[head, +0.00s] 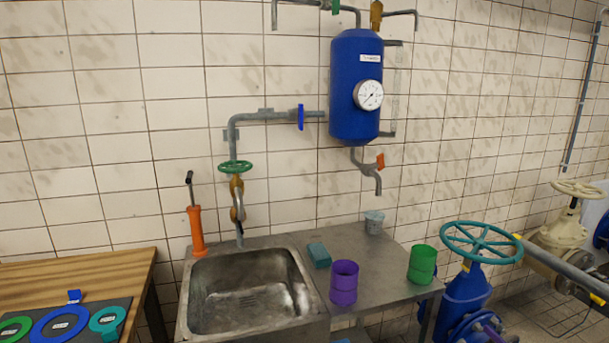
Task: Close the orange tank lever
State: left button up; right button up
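The blue tank (357,92) hangs on the tiled wall, with a round white gauge (368,95) on its front. A small orange lever (380,160) sits on the grey spout (369,172) below the tank. The lever stands roughly upright, at the right of the spout; I cannot tell from this view whether it is open or closed. No flow from the spout can be made out. Neither of my grippers shows in the head view.
A metal sink (247,293) stands below, with a purple cup (344,283), a green cup (422,264), a grey cup (374,222) and a teal sponge (319,255) on its counter. A blue valve with a teal handwheel (481,242) rises at right. A wooden table (85,268) is at left.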

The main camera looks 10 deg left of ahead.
aim_at(379, 164)
jog(key=z, duration=1.2)
jog(key=i, duration=0.75)
jog(key=u, duration=0.6)
jog(key=i, duration=0.65)
jog(key=u, duration=0.75)
